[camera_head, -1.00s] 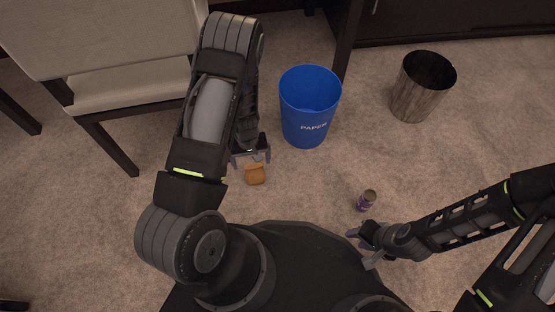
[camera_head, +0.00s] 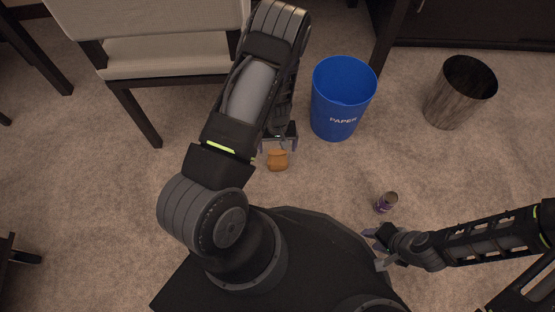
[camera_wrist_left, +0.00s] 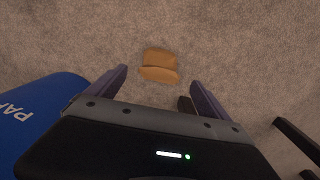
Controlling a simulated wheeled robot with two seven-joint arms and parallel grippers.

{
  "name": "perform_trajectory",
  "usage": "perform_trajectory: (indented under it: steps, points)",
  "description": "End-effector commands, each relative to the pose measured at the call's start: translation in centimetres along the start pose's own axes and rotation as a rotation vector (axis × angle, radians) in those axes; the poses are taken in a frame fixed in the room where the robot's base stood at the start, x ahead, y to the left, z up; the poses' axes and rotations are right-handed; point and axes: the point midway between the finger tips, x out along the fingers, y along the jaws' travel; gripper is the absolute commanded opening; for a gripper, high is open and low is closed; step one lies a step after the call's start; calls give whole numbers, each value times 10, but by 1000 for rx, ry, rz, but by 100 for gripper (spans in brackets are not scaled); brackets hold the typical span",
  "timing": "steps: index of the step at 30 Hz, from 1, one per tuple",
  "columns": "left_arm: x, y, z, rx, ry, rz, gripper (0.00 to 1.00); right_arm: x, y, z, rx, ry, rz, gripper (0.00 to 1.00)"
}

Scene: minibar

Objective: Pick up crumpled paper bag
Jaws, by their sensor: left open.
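The crumpled paper bag (camera_head: 277,160) is a small orange-brown lump lying on the carpet. In the left wrist view the bag (camera_wrist_left: 159,66) lies ahead of the fingertips, roughly centred between them. My left gripper (camera_head: 279,146) is close to the bag, just behind it in the head view. In the left wrist view its two fingers (camera_wrist_left: 158,78) are spread wide with nothing between them. My right gripper (camera_head: 380,249) is low at the right, near a small can and apart from the bag. Its fingers look spread, with nothing seen between them.
A blue paper bin (camera_head: 341,100) stands right of the left gripper. A brown wooden bin (camera_head: 459,92) stands farther right. A small purple can (camera_head: 386,202) is on the carpet. A chair (camera_head: 160,58) is at the back left. Carpet between bag and can is clear.

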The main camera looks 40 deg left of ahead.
Motion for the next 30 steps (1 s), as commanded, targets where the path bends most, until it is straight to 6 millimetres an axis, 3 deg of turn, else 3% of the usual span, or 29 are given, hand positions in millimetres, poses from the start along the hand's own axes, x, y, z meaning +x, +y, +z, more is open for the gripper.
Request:
perform_trajectory:
  steps: [12, 30]
  points:
    - [51, 0, 0, -1, -1, -1, 91, 32, 10, -3, 2, 14, 0, 36]
    - [52, 1, 0, 0, 0, 0, 91, 30, 9, -3, 2, 15, -1, 36]
